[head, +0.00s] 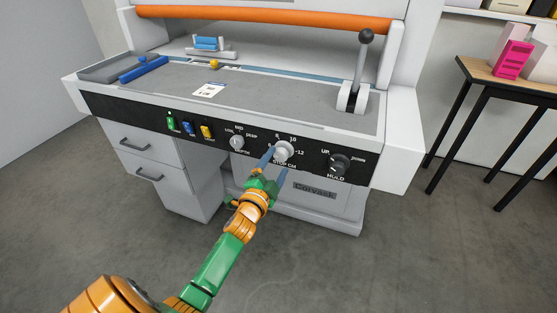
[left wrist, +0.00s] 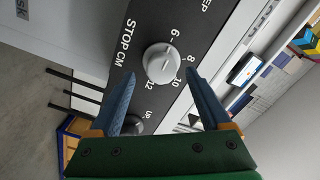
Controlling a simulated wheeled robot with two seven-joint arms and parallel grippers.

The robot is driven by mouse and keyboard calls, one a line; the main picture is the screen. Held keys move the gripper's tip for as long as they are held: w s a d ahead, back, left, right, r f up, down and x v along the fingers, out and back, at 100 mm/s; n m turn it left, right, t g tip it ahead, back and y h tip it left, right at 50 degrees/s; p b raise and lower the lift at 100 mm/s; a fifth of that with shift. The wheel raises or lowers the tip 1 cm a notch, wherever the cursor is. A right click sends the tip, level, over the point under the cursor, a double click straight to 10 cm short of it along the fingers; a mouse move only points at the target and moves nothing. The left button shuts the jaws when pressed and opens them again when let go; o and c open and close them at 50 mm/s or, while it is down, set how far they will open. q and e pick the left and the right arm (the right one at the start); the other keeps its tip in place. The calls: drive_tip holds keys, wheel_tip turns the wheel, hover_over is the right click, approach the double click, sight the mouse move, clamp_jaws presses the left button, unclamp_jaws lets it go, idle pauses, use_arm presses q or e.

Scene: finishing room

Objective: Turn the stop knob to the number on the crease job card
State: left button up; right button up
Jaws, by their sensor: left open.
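The stop knob (head: 283,150) is a round light-grey dial on the black front panel of the creasing machine, labelled STOP CM. In the left wrist view the knob (left wrist: 160,63) has the numbers 6, 8, 10 and 12 beside it; I cannot clearly tell which one it points to. My left gripper (head: 277,160) is open, its blue fingers reaching toward the knob, one on either side in the wrist view; contact cannot be told. The job card (head: 209,90) lies white on the machine bed, its writing too small to read. My right gripper is out of view.
Green, blue and yellow switches (head: 188,128) sit further left. A ball-topped lever (head: 362,75) stands on the bed. A side table (head: 490,75) is at right.

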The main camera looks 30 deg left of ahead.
use_arm(q)
drive_tip(key=v, duration=0.5)
drive_tip(key=shift+s, duration=0.1)
drive_tip(key=s+d+f+n+g+h+p, duration=0.1)
drive_tip(key=s+d+f+g+p, duration=0.2)
drive_tip(key=f, duration=0.5)
drive_tip(key=s+d+f+n+g+h+p, duration=0.1)
drive_tip(key=s+d+f+n+g, duration=0.15)
drive_tip(key=s+f, duration=0.35)
drive_tip(key=s+d+f+g+h+p, duration=0.1)
drive_tip(key=s+d+f+g+p, duration=0.15)
drive_tip(key=f, duration=0.65)
drive_tip(key=s+d+f+n+g, duration=0.1)
drive_tip(key=s+f+g, duration=0.1)
drive_tip(key=s, duration=0.6)
drive_tip(key=s+d+f+n+g+p, duration=0.1)
drive_tip(key=s+f+g, duration=0.2)
drive_tip(key=s, duration=0.6)
drive_tip(key=s+d+f+n+g+h+p, duration=0.1)
drive_tip(key=s+d+f+g, duration=0.1)
drive_tip(key=s, duration=0.6)
drive_tip(key=shift+s+f+g, duration=0.15)
drive_tip(key=shift+f+g, duration=0.4)
drive_tip(key=shift+g, duration=0.25)
